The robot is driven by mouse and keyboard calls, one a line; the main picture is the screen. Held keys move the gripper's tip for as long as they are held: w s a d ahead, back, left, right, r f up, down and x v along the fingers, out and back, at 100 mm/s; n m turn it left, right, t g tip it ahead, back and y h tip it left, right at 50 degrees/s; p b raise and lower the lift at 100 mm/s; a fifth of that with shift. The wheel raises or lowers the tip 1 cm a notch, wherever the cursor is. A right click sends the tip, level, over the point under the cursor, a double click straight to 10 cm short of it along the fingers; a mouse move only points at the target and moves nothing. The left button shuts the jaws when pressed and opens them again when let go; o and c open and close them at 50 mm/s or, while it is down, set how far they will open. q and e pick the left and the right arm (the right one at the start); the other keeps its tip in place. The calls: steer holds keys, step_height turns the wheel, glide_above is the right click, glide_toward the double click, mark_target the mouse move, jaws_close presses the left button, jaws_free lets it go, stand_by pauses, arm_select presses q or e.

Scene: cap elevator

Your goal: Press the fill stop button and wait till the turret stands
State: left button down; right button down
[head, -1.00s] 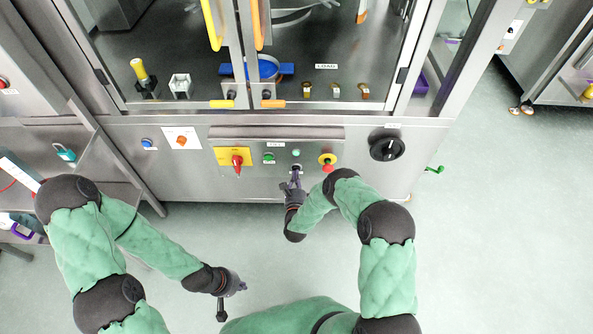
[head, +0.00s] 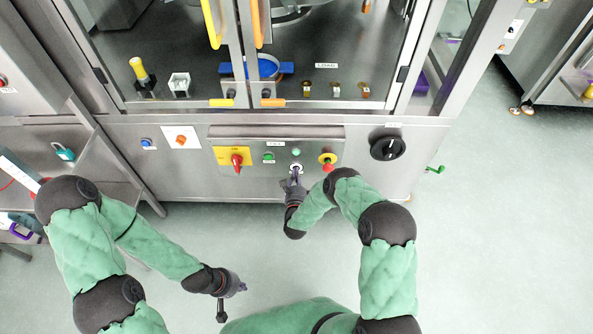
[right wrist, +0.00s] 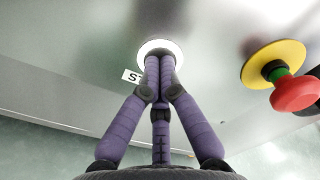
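The fill stop button (head: 296,167) is a round white disc on the machine's front panel, below a small green lamp. In the right wrist view the white disc (right wrist: 158,46) has a partly hidden label starting "ST" beside it. My right gripper (head: 295,174) is at it. In the right wrist view the purple fingers of this gripper (right wrist: 160,62) are closed together, tips against the disc as far as I can see, holding nothing. The turret (head: 292,13) shows only partly behind the glass doors at the top. My left gripper (head: 236,287) hangs low over the floor, away from the panel.
A red emergency knob on a yellow disc (head: 327,159) is just right of the button; it also shows in the right wrist view (right wrist: 295,92). A red switch on a yellow plate (head: 236,159), a green button (head: 268,157) and a black rotary knob (head: 387,148) are nearby.

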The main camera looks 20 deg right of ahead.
steer(key=shift+s, duration=0.1)
steer(key=shift+p+v, duration=0.8)
steer(key=shift+v, duration=1.85)
steer(key=s+a+f+n+g+y+p, duration=0.35)
steer(key=s+n+g+y, duration=0.35)
steer(key=n, duration=0.6)
steer(key=s+a+r+n+g, duration=0.1)
steer(key=s+r+n+g, duration=0.1)
steer(key=s, duration=0.5)
steer(key=s+a+r+n+g+y+p, duration=0.1)
steer(key=s+r+n+g, duration=0.2)
steer(key=s+n, duration=0.3)
steer(key=s+a+r+n+g+y+p, duration=0.1)
steer(key=s+r+n+g, duration=0.2)
steer(key=s, duration=0.7)
steer(key=shift+s+a+n+g, duration=0.15)
steer(key=shift+s+n+g, duration=0.2)
steer(key=shift+g, duration=0.65)
